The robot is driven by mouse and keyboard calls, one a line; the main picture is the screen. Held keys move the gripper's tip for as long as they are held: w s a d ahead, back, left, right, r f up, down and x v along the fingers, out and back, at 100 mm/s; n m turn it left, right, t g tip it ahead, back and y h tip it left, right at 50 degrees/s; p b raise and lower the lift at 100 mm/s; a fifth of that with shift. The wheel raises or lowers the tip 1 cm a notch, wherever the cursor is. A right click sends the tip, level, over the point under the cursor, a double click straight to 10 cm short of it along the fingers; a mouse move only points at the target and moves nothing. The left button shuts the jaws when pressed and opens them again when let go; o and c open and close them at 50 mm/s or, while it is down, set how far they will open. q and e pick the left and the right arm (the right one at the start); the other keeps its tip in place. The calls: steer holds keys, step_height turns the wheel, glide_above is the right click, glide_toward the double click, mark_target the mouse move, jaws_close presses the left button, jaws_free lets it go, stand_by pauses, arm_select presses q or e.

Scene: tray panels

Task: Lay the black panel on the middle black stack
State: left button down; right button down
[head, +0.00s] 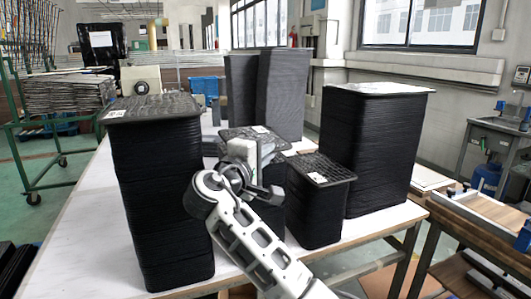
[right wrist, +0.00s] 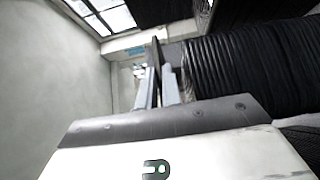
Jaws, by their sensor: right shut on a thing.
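My right gripper (head: 262,168) is in front of the middle black stack (head: 272,212), and its arm hides much of that stack. It is shut on the black panel (head: 238,133), which has a small white label and shows at the height of the middle stack's top. I cannot tell whether the panel touches the stack. In the right wrist view the two fingers (right wrist: 159,88) close on the panel's thin dark edge (right wrist: 156,52). A ribbed black stack (right wrist: 250,65) stands close to the right of them. My left gripper is not in view.
A tall black stack (head: 160,200) stands left on the white table (head: 85,235). A short stack (head: 318,212) stands close on the right, with a taller stack (head: 372,145) beyond it. Tall dark stacks (head: 280,95) stand behind. Free table shows at the left edge.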

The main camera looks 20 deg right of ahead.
mark_target(265, 168)
steer(key=shift+f, duration=0.25)
steer(key=shift+f+b, duration=0.75)
steer(key=shift+f, duration=0.3)
steer(key=shift+f, duration=0.35)
stand_by(0.5)
steer(key=c, duration=1.5)
jaws_free()
